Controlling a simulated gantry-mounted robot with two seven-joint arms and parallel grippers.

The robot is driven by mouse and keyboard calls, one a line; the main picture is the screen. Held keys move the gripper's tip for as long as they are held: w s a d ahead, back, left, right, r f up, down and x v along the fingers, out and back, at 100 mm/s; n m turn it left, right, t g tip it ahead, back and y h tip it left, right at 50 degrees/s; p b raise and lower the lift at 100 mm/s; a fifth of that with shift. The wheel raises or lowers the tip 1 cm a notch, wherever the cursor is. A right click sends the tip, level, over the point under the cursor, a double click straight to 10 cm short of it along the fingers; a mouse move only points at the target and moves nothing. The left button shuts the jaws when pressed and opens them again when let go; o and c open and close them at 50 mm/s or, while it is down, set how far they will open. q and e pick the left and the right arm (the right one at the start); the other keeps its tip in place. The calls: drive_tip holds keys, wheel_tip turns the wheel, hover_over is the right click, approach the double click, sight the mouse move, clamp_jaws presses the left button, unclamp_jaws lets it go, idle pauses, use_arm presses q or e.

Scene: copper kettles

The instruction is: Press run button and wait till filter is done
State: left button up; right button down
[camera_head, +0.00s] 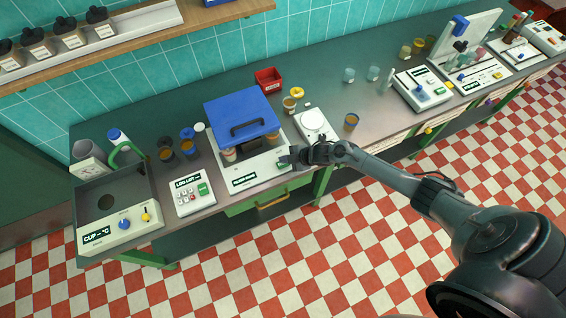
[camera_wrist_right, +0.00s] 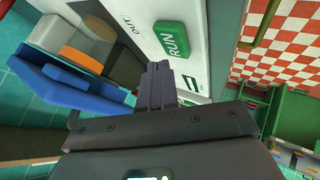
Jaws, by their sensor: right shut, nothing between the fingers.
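The filter machine is a white box (camera_head: 250,176) with a blue lid (camera_head: 232,108) with a dark handle, in the middle of the counter. Its green RUN button (camera_wrist_right: 171,39) is large in the right wrist view, on the white front panel. The button also shows partly in the head view (camera_head: 282,165), beside my fingertips. My right gripper (camera_head: 289,158) is shut and empty at the machine's front right corner. In the wrist view its fingertips (camera_wrist_right: 158,70) are close to the button's edge; I cannot tell whether they touch it. My left gripper is not in view.
A white device with a round plate (camera_head: 313,120) stands right of the machine. A keypad box (camera_head: 192,194) and a cup heater (camera_head: 120,232) stand left. A red bin (camera_head: 268,80) and several small cups are behind.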

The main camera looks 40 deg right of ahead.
sight(285, 165)
drive_tip(key=shift+r+p, duration=2.1)
drive_tip(key=shift+r, duration=0.3)
